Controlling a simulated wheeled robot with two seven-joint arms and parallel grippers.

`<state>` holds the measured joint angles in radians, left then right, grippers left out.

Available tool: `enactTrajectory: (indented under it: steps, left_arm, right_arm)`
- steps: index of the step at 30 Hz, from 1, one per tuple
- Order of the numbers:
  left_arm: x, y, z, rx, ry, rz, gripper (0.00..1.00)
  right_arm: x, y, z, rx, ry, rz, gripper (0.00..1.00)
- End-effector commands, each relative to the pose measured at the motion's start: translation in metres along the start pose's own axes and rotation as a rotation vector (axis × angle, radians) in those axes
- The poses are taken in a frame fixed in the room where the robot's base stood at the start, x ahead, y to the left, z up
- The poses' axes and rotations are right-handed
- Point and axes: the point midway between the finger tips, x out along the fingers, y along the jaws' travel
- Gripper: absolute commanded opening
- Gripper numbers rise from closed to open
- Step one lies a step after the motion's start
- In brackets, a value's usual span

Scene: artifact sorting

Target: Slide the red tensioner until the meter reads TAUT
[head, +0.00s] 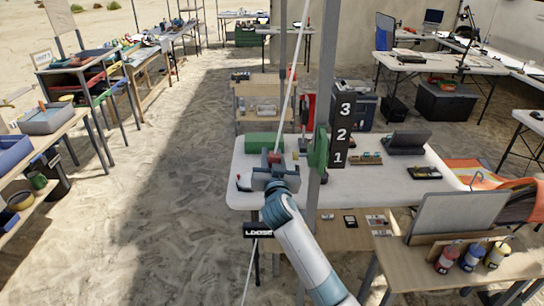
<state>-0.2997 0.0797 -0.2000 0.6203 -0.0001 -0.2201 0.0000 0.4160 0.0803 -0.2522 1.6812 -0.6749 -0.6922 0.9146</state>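A pale line (291,85) runs slanting down the picture from the top. A small red tensioner (274,157) sits on it, above the white table. My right gripper (275,168) is at the tensioner, coming from below in the picture, with the red part at its fingertips. I cannot tell whether the fingers are closed on it. The black meter (258,231) lower on the line reads LOOSE. My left gripper is not in view.
A grey post (322,90) with a green wheel (319,148) stands just right of the gripper. Sandy ground (170,220) at left is clear.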

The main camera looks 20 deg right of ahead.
Motion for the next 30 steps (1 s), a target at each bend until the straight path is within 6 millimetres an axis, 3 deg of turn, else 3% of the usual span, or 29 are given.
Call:
enactTrajectory:
  steps: [4, 10, 19, 20, 21, 30]
  left_arm:
    - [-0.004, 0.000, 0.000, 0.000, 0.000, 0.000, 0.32]
    - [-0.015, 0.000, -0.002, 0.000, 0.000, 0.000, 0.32]
    - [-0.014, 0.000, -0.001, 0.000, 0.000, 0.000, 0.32]
    - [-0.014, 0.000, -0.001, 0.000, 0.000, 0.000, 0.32]
    - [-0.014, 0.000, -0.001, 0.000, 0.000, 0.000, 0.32]
    - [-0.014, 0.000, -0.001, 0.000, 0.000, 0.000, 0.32]
  right_arm:
    - [0.000, -0.001, -0.006, 0.000, 0.000, 0.000, 0.00]
    - [0.000, 0.000, -0.029, 0.000, 0.002, 0.001, 0.00]
    - [0.000, 0.000, -0.029, -0.001, 0.001, 0.000, 0.00]
    - [0.000, 0.000, -0.029, -0.001, 0.001, 0.000, 0.34]
    - [0.000, 0.000, -0.028, -0.001, 0.001, 0.000, 0.43]
    - [0.000, 0.000, -0.028, -0.001, 0.000, 0.000, 0.45]
